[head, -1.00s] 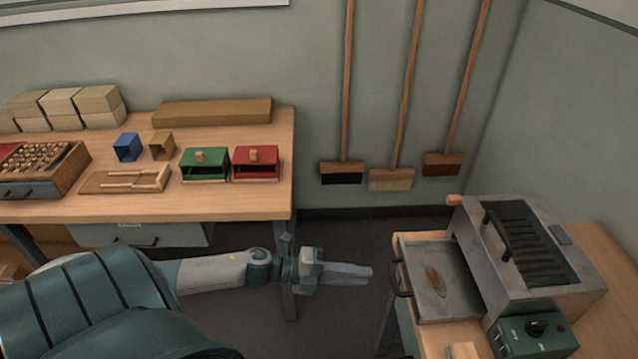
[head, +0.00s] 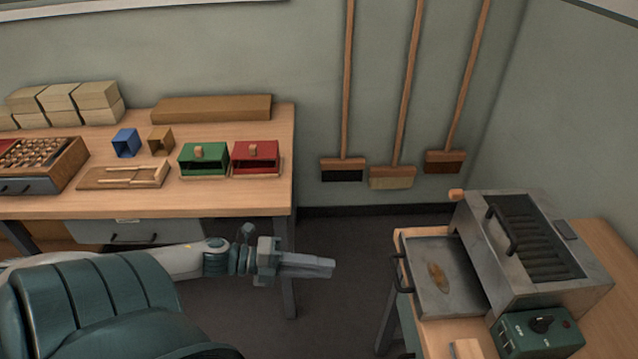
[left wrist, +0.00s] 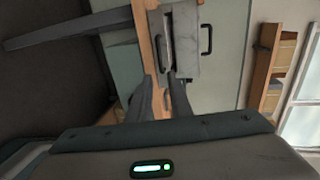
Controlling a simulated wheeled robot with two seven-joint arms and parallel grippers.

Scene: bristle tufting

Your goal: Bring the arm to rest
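My left arm comes in from the left in the head view, held in the air over the floor gap between the two tables. Its gripper (head: 325,267) points right, toward the metal machine, well short of its tray. In the left wrist view the two fingers (left wrist: 161,84) stand apart with a gap and nothing between them. My right gripper is in neither view.
On the right table stands a metal machine (head: 535,285) with a pulled-out tray (head: 455,300) holding a brown oval piece (head: 438,277). The left workbench (head: 230,203) carries a green box (head: 205,158), a red box (head: 256,157) and a wooden holder (head: 110,178). Brooms hang behind.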

